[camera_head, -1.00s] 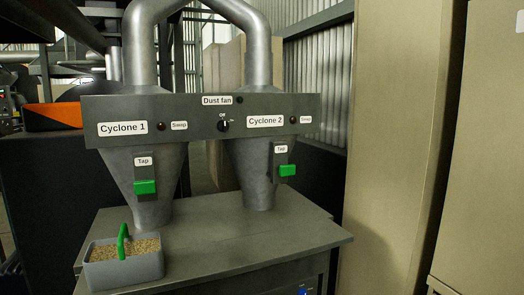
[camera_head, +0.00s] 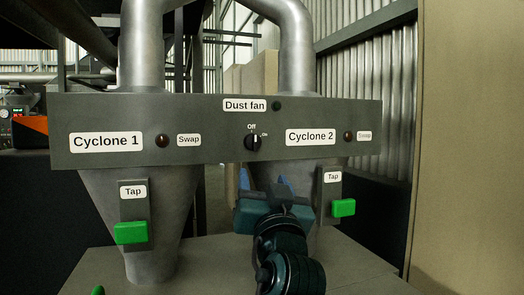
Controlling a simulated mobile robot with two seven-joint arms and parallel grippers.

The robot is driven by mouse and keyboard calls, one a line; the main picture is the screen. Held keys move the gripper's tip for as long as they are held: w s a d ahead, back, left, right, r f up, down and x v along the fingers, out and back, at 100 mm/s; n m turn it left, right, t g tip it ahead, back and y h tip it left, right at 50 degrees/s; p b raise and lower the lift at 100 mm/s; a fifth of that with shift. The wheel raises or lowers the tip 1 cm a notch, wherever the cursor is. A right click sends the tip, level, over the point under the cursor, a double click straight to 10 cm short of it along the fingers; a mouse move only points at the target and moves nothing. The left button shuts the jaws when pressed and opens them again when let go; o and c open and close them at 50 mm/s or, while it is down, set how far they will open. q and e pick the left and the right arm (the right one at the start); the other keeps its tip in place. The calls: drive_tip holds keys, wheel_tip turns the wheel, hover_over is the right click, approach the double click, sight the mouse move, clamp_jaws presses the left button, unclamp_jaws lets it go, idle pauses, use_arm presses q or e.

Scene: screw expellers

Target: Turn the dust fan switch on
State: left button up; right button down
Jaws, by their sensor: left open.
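The dust fan switch (camera_head: 253,142) is a small black rotary knob in the middle of the grey control panel (camera_head: 215,110), under the "Dust fan" label (camera_head: 245,105). "Off" is printed above it and "On" to its right. Its white mark points up, toward "Off". A dark round lamp (camera_head: 277,106) sits beside the label. My left gripper (camera_head: 262,183) is below and slightly right of the switch, in front of the second cyclone. It is open and apart from the switch. Its fingers look bluish and are partly hard to make out. My right gripper is not in view.
Cyclone 1 (camera_head: 140,210) has a green tap (camera_head: 131,233) and Cyclone 2 (camera_head: 265,177) has another green tap (camera_head: 343,208). A green handle (camera_head: 98,291) shows at the bottom left edge. A tan cabinet (camera_head: 470,150) stands close on the right.

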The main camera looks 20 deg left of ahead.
sight(254, 144)
use_arm(q)
drive_tip(key=p+x, duration=0.1)
drive_tip(key=x, duration=0.3)
drive_tip(key=p+x, duration=0.1)
drive_tip(key=x, duration=0.3)
drive_tip(key=p+x, duration=0.1)
drive_tip(key=x, duration=0.4)
drive_tip(key=shift+r, duration=0.35)
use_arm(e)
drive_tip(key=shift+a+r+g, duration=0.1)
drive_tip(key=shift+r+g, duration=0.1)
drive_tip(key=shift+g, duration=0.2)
